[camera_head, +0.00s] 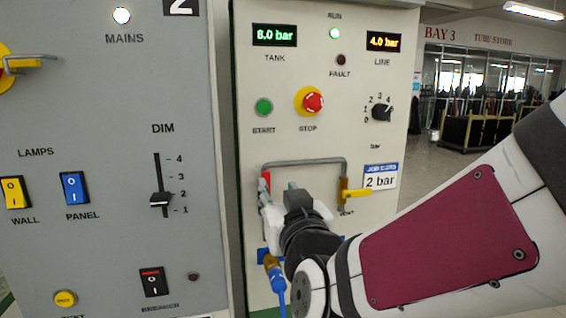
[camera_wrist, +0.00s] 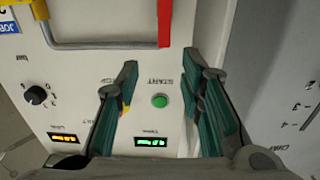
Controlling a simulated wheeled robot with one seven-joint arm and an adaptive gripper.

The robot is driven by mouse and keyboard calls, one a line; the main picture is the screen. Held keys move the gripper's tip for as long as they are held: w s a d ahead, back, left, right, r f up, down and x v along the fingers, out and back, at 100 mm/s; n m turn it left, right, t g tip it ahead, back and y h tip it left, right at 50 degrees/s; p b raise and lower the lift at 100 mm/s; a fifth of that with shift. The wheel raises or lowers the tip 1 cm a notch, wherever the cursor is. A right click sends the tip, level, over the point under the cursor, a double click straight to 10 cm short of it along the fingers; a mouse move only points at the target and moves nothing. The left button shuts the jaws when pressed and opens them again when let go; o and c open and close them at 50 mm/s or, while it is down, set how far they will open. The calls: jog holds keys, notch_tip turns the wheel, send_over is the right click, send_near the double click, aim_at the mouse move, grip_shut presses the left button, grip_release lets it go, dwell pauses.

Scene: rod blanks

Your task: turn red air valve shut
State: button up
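The red air valve has a red lever (camera_head: 265,183) on the left leg of the grey pipe (camera_head: 305,162), on the front of the light panel. The lever stands roughly upright, along that pipe leg. In the wrist view, which is upside down, the red lever (camera_wrist: 165,22) shows at the top, just beyond my fingertips. My gripper (camera_wrist: 168,70) is open with nothing between its fingers, and the lever is roughly in line with the gap. In the head view my wrist is just right of the lever and hides part of the piping.
The green START button (camera_head: 264,106), red STOP button (camera_head: 312,102) and selector knob (camera_head: 382,112) are above. A grey panel (camera_head: 105,110) stands at left.

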aim_at(266, 175)
jog(key=shift+s+p, duration=0.15)
jog(key=shift+p, duration=0.25)
jog(key=x, duration=1.1)
jog(key=shift+a+f, duration=0.1)
jog(key=shift+a, duration=0.2)
grip_shut()
